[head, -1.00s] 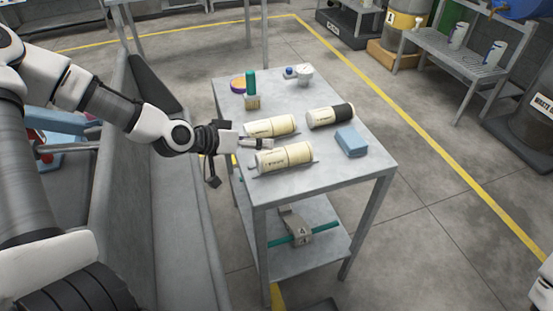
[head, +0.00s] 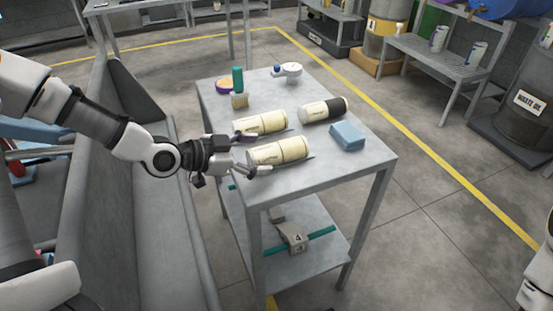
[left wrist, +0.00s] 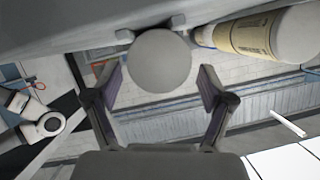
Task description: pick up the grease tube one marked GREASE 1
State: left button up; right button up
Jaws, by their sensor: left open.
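Three cream tubes lie on the grey metal table: the near tube (head: 279,151), the middle tube (head: 261,124) behind it, and a tube with a dark end (head: 323,110) to the right. Their labels are too small to read, so I cannot tell which is marked GREASE 1. My left gripper (head: 250,153) is open at the left end of the near tube. In the left wrist view a round grey tube end (left wrist: 160,60) shows between the spread fingers (left wrist: 160,88), and another cream tube (left wrist: 250,37) lies at upper right.
A blue block (head: 347,137) sits right of the tubes. A green-topped item (head: 238,80), a purple and yellow round item (head: 224,85) and a white item (head: 288,70) stand at the back. The lower shelf (head: 315,258) holds a grey part marked 4.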

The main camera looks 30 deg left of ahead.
aim_at(270, 153)
pick_arm(q)
jog(key=x, duration=0.4)
jog(key=shift+s+f+b, duration=0.1)
jog(key=shift+f+b, duration=0.05)
jog(key=shift+b, duration=0.2)
jog(key=shift+s+a, duration=0.1)
jog(key=c, duration=1.3)
jog(key=shift+r, duration=0.2)
